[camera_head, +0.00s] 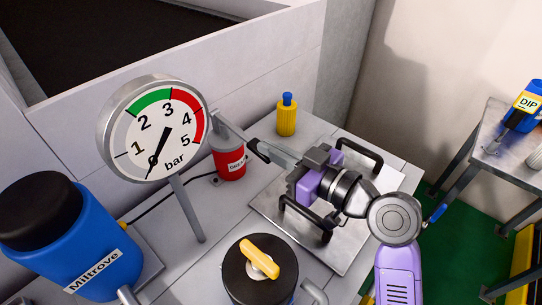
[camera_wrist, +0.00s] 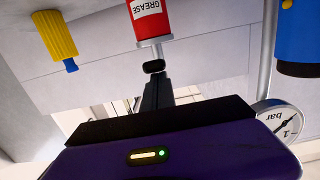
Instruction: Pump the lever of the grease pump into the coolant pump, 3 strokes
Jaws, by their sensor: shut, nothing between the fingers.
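The red grease pump (camera_head: 230,165) stands on the grey bench. Its lever (camera_head: 228,130) slopes out from the pump top to a black grip (camera_head: 258,151). In the wrist view the grease pump (camera_wrist: 147,22) shows upside down, with the black grip (camera_wrist: 153,66) in front of it. My gripper (camera_head: 273,150) is shut and empty, its fingertips close beside the grip; I cannot tell whether they touch. In the wrist view the shut fingers (camera_wrist: 156,92) end just at the grip. A black hose leads from the pump toward the blue Miltrove unit (camera_head: 85,240), apparently the coolant pump.
A bar gauge (camera_head: 155,128) on a post stands left of the grease pump, needle pointing low, left of "bar". A yellow bottle (camera_head: 287,117) stands behind. A black-topped canister (camera_head: 260,272) is in front. A steel plate (camera_head: 352,252) lies beneath my arm.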

